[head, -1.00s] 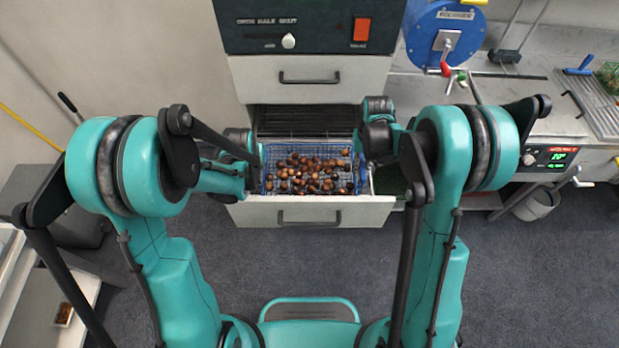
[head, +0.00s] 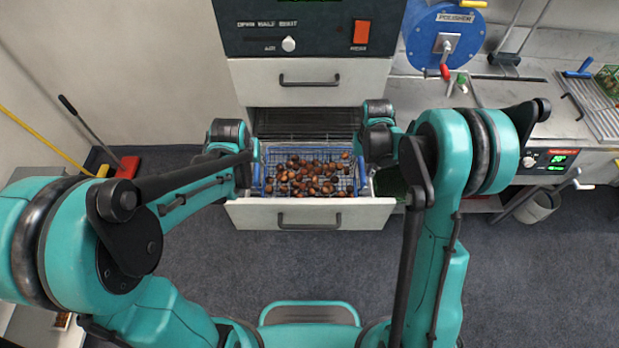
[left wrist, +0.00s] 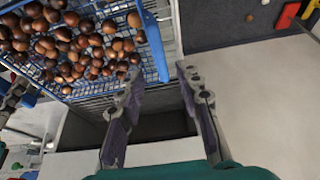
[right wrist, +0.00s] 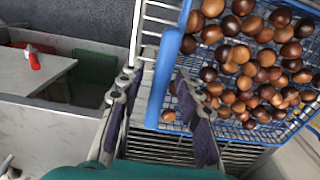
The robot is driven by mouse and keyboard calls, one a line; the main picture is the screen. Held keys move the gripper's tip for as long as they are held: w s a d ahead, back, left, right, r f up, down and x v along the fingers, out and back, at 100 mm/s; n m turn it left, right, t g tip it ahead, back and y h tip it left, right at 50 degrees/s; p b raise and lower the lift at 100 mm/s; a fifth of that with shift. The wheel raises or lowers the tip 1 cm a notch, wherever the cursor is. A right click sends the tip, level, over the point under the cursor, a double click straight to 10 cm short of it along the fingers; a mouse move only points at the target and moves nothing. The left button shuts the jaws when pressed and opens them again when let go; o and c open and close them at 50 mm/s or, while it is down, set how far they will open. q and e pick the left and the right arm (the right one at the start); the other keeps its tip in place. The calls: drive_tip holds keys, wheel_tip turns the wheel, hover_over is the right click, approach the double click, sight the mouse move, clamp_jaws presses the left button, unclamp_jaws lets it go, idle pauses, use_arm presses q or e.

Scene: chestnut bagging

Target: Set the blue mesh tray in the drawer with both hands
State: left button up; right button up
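The blue mesh tray (head: 263,186), full of brown chestnuts, lies inside the pulled-out drawer (head: 240,213); in the head view it looks level. My left gripper (head: 257,167) is at the tray's left end. In the left wrist view my left gripper (left wrist: 160,72) has its fingers apart, with the end of the tray's blue rim (left wrist: 153,40) near the gap. My right gripper (head: 366,168) is at the tray's right end. In the right wrist view my right gripper (right wrist: 157,82) has its fingers apart on either side of the blue rim (right wrist: 163,80); contact cannot be told.
A closed upper drawer (head: 345,95) and a dark control panel (head: 320,42) are above. A blue polisher drum (head: 430,25) stands on the steel counter at right. A red-headed tool (head: 128,167) leans at the left wall. The floor in front of the drawer is clear.

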drive_tip(key=shift+r, duration=0.2)
use_arm(q)
drive_tip(key=v, duration=0.4)
use_arm(e)
wheel_tip(320, 180, up, 12)
drive_tip(key=shift+f, duration=0.2)
idle(0.4)
